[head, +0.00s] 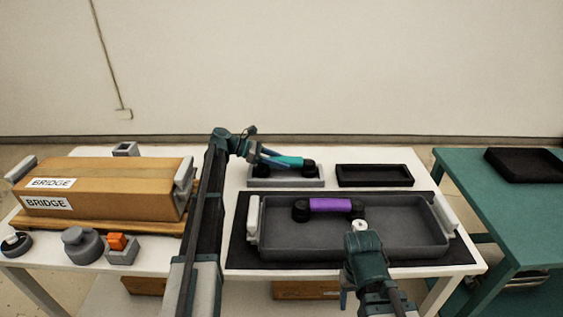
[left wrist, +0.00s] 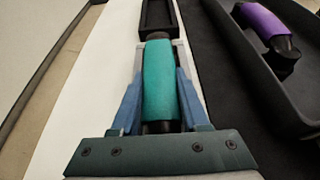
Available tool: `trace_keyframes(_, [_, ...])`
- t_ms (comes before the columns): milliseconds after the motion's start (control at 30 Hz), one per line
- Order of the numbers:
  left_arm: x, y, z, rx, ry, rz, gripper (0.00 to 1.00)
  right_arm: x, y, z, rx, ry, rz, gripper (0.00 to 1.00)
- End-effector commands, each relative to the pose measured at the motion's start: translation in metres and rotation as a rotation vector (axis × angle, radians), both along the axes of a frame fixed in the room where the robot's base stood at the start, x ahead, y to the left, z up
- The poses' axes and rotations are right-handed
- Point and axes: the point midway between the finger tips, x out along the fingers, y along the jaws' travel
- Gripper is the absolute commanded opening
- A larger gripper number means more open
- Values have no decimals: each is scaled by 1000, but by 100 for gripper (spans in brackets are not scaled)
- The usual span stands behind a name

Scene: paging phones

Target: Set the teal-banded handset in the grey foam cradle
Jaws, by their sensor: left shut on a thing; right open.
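The teal-banded handset (head: 287,161) has black ends and lies at the back of the white table. My left gripper (head: 274,158) is shut on its teal band; the left wrist view shows the blue fingers on both sides of the handset (left wrist: 159,80). The grey foam cradle (head: 285,182) is directly beneath the handset, and part of its rim shows in the left wrist view. I cannot tell whether the handset touches the cradle floor or hangs just above it. My right gripper (head: 346,290) is open and empty, low in front of the dark tray.
A purple-banded handset (head: 330,205) lies in the dark grey tray (head: 400,240) on a black mat. An empty black cradle (head: 374,176) stands right of the grey one. A cardboard box (head: 105,185) fills the left. A teal table (head: 500,210) stands at right.

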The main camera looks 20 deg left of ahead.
Motion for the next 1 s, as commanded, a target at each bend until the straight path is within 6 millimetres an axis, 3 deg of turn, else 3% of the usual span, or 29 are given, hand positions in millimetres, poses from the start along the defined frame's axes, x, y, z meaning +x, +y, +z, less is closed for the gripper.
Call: trace_keyframes(1000, [0, 0, -6, -1, 0, 0, 0, 0, 0, -7, 0, 0, 0, 62])
